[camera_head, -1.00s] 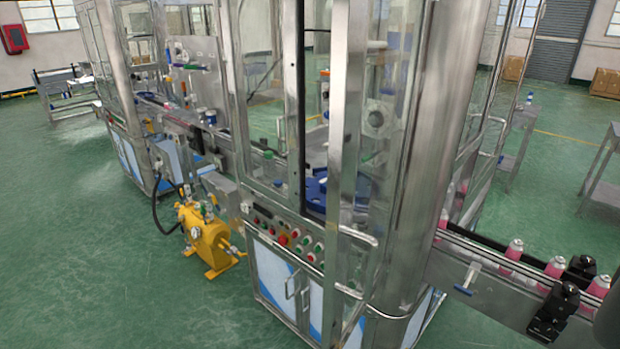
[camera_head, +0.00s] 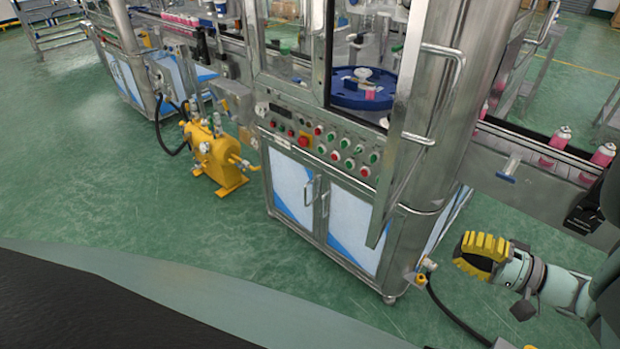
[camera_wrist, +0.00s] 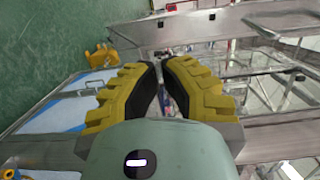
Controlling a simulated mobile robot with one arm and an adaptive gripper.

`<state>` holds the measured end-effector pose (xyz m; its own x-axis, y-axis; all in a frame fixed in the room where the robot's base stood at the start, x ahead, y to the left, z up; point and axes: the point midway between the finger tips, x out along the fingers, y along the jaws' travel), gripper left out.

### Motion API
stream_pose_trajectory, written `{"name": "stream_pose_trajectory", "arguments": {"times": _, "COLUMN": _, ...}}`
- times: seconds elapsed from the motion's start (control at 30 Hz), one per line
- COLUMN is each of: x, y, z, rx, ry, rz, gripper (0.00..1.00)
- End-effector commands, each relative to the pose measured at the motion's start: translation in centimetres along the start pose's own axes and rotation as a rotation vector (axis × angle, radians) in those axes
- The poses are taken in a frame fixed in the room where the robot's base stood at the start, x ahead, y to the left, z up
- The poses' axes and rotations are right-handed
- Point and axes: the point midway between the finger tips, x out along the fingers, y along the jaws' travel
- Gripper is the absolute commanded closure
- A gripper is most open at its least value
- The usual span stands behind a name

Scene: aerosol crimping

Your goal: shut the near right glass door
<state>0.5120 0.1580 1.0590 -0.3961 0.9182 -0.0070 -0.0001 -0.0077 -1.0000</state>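The near right glass door (camera_head: 409,130) has a metal frame and stands open, swung out from the cabinet toward me. A bar handle (camera_head: 458,62) shows on it, with a lower handle part (camera_head: 425,139) below. My gripper (camera_head: 466,252) is to the right of the door and low, apart from it in the head view. Its ribbed yellow fingers have dark inner pads. In the wrist view, my gripper's fingertips (camera_wrist: 160,66) come nearly together with nothing seen between them. Metal frames and glass lie beyond the fingers there, but I cannot tell which belong to the door.
The cabinet has a button panel (camera_head: 320,140) and lower doors (camera_head: 350,222). A blue turntable (camera_head: 350,92) is inside. A conveyor (camera_head: 515,150) with pink cans runs out to the right, above my gripper. A yellow pump (camera_head: 213,158) stands left. Green floor is clear in front.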

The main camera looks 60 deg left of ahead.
Motion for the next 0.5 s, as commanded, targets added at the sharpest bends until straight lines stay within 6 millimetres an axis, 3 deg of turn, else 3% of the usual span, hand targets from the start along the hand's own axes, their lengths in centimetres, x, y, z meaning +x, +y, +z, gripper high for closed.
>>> {"name": "stream_pose_trajectory", "arguments": {"times": 0.17, "x": 1.4, "y": -0.6, "z": 0.2, "rx": -0.003, "ry": -0.010, "rz": -0.015, "gripper": 1.00}}
{"name": "stream_pose_trajectory", "arguments": {"times": 0.5, "x": 8.1, "y": -0.6, "z": 0.3, "rx": -0.001, "ry": -0.012, "rz": -0.012, "gripper": 1.00}}
